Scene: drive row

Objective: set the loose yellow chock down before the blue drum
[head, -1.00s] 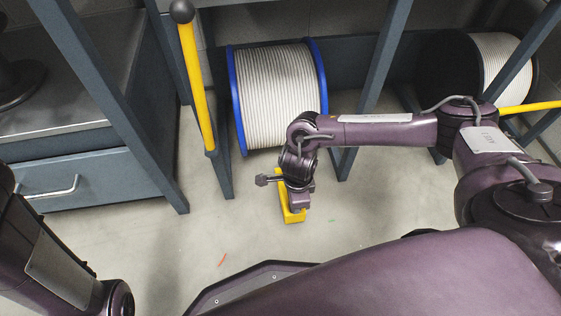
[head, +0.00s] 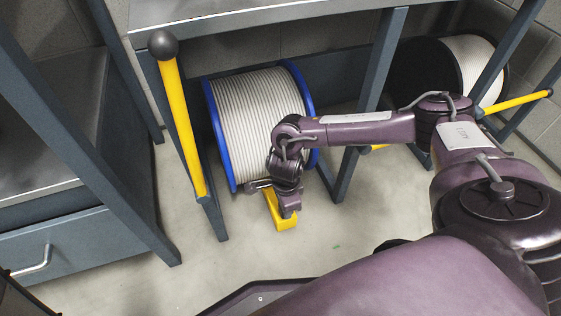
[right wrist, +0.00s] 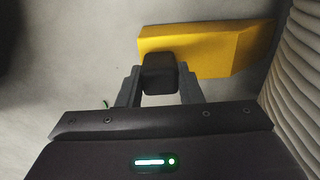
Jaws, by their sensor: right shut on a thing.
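The yellow chock (head: 283,222) is in front of the blue drum (head: 258,112), a reel with blue flanges wound with pale cable. My right gripper (head: 287,207) comes down over the chock and is shut on it. In the right wrist view a dark block, which looks like the chock's grip, sits between the fingers (right wrist: 158,76). The yellow body (right wrist: 210,48) lies beyond it, its sloped end towards the drum's cable (right wrist: 296,75), with a small gap. Whether the chock touches the floor I cannot tell. My left gripper is out of view.
A yellow lever with a black knob (head: 180,115) stands left of the drum. Dark rack posts (head: 368,110) rise on its right. A second, black-flanged drum (head: 425,72) is farther right. A drawer cabinet (head: 85,245) is at left. The floor in front is clear.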

